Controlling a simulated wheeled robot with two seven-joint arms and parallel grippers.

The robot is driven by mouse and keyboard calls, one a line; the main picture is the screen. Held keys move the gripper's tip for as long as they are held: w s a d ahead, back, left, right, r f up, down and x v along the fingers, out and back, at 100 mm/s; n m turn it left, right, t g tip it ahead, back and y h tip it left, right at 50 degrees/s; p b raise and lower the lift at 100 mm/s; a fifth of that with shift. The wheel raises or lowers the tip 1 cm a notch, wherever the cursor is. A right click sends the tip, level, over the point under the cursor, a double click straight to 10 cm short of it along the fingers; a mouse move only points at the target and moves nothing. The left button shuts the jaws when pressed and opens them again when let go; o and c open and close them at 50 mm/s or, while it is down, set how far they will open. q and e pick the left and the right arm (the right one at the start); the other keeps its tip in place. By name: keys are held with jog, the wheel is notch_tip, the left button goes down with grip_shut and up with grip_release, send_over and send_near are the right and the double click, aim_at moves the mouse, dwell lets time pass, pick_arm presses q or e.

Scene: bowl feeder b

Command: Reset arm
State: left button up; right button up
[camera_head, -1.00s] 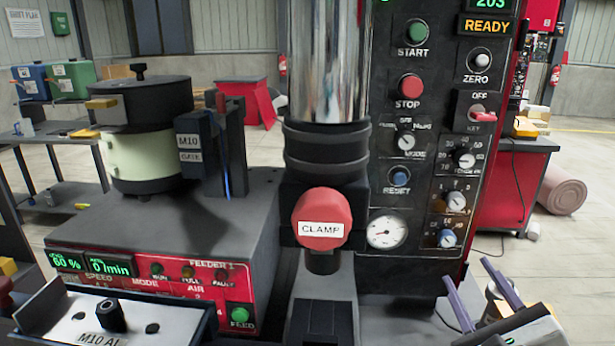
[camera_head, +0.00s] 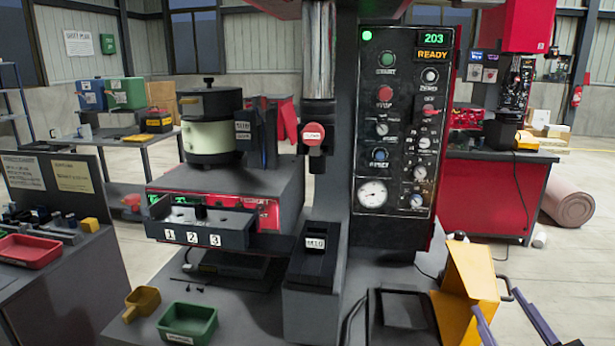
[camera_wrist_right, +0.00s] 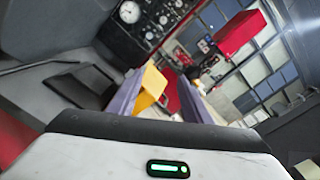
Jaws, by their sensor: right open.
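My right gripper (camera_head: 497,301) is at the bottom right edge of the head view, its two purple-grey fingers apart with nothing between them. My left gripper is not in the head view.
The press's black control panel (camera_head: 404,120) reads READY. The bowl feeder (camera_head: 211,130) stands left of the press column. A green tray (camera_head: 187,322) and a yellow scoop (camera_head: 142,301) lie front left. A red tray (camera_head: 30,250) sits on the left bench. Open floor shows at right.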

jog(key=s+a+f+m+g+y, duration=0.25)
jog(key=a+f+m, duration=0.25)
jog(key=f+m, duration=0.45)
jog(key=s+a+f+m+g+y, duration=0.15)
jog(key=a+f+m+g, duration=0.45)
jog(key=f, duration=0.7)
jog(key=s+a+f+m+y, duration=0.1)
jog(key=s+a+f+m, duration=0.1)
jog(key=s+f+m, duration=0.5)
jog(key=s+a+f+m+y, duration=0.1)
jog(key=s+a+f+m, duration=0.2)
jog(key=m, duration=1.3)
jog(key=s+f, duration=0.3)
jog(key=f, duration=0.2)
jog(key=shift+s, duration=0.4)
